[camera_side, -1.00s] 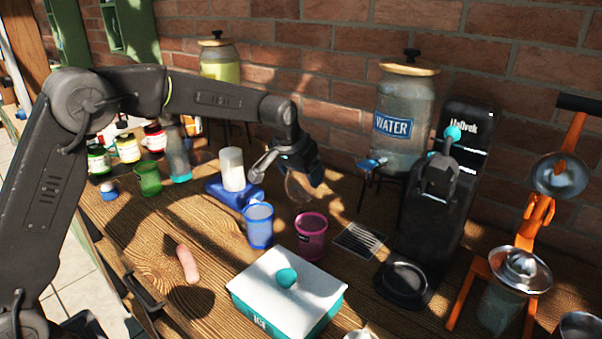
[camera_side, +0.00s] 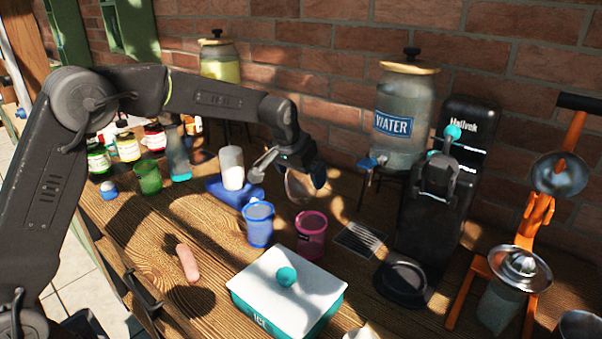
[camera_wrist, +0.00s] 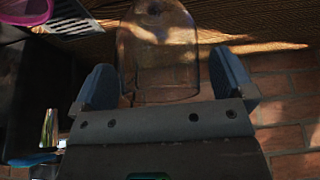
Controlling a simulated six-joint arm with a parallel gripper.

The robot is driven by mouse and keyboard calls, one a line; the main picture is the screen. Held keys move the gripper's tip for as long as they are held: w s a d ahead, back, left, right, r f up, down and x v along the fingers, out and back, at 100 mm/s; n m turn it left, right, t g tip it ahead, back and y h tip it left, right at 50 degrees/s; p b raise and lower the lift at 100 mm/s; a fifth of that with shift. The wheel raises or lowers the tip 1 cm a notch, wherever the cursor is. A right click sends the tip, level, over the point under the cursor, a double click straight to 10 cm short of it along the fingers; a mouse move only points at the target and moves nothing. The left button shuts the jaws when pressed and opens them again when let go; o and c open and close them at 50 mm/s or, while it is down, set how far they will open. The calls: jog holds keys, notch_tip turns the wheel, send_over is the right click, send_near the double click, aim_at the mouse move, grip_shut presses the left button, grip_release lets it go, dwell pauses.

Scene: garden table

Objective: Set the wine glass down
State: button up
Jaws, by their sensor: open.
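The wine glass (camera_side: 299,187) is clear and shows only partly in the side view, below my gripper and behind the pink cup. In the wrist view its transparent bowl (camera_wrist: 158,62) lies between and beyond my two fingers. My gripper (camera_side: 288,172) is open around it; in the wrist view the blue-grey fingers (camera_wrist: 164,82) stand apart with gaps beside the glass. The base of the glass is hidden in the side view, so I cannot tell from there whether it rests on the table.
A blue cup (camera_side: 258,226) and a pink cup (camera_side: 311,238) stand in front of my gripper. A white candle-like cylinder (camera_side: 232,168) is at left, a water dispenser (camera_side: 404,106) behind right, and a coffee machine (camera_side: 440,190) at right. An ice box (camera_side: 262,283) sits at front.

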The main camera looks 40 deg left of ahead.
jog(key=v, duration=1.2)
jog(key=s+a+t, duration=0.1)
jog(key=s, duration=2.2)
jog(key=s+f, duration=0.4)
jog(key=s, duration=0.4)
jog(key=shift+s+f, duration=0.15)
jog(key=shift+s, duration=0.05)
